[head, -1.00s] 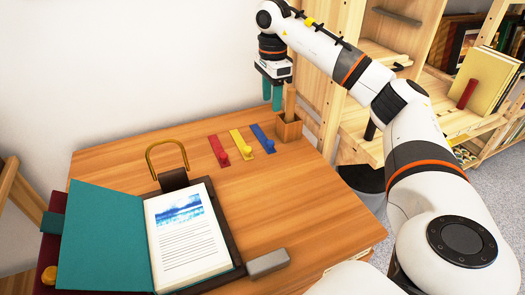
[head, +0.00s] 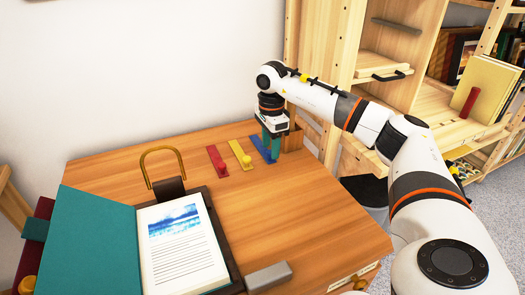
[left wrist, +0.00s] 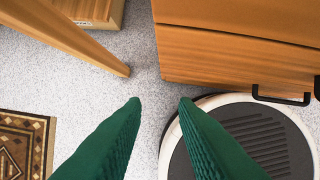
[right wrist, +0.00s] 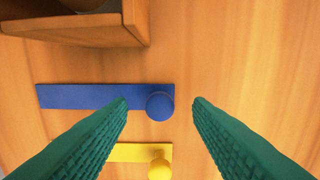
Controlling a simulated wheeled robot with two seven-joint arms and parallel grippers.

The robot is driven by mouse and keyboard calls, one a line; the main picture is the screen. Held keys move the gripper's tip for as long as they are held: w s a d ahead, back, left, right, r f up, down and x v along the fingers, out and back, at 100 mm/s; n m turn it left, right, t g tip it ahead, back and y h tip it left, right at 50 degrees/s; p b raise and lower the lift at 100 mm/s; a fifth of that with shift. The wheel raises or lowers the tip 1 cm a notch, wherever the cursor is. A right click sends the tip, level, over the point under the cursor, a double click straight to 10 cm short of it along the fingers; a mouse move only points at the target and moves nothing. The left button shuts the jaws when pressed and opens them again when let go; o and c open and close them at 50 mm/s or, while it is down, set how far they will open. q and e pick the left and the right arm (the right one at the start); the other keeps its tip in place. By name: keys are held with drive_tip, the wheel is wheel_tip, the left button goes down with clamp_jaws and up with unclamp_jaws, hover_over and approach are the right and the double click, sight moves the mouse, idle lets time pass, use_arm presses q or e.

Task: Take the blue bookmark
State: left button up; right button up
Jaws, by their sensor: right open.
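The blue bookmark (head: 259,147) lies flat on the desk beside the yellow one, at the far right of the row. In the right wrist view the blue bookmark (right wrist: 95,96) has a round blue knob (right wrist: 159,106) at one end. My right gripper (head: 271,157) points down over the knob end and partly hides it in the head view. Its green fingers (right wrist: 160,101) are open, with the knob showing in the gap between their tips; I cannot tell their exact height. My left gripper (left wrist: 160,101) is open and empty, above the floor beside the desk.
The yellow bookmark (head: 239,153) and red bookmark (head: 217,159) lie to the left. A wooden holder (head: 293,138) stands close behind the right gripper. An open book (head: 182,245) and a grey block (head: 269,276) are nearer the front.

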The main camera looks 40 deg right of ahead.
drive_tip(key=shift+f, duration=0.65)
clamp_jaws()
drive_tip(key=shift+r, duration=0.15)
